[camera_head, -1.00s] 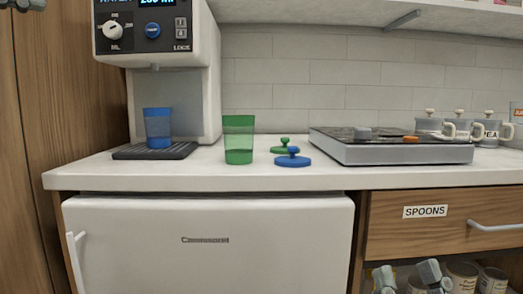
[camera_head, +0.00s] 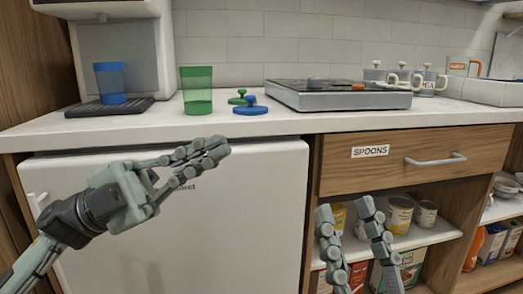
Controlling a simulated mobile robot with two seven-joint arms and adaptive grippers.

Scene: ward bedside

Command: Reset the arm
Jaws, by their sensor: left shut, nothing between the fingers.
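My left gripper (camera_head: 217,149) reaches in from the left in front of the white fridge door, below the counter edge. Its fingers are together, with nothing between them. My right gripper (camera_head: 345,209) rises from the bottom edge, in front of the open shelf under the drawer. Its two fingers stand apart and no object shows held between them.
On the counter (camera_head: 200,126) stand a blue cup (camera_head: 110,82) on a drip tray, a green cup (camera_head: 197,92), green and blue lids (camera_head: 250,111), and a stove (camera_head: 337,97). The drawer labelled SPOONS (camera_head: 400,163) is shut; cans (camera_head: 399,214) stand below.

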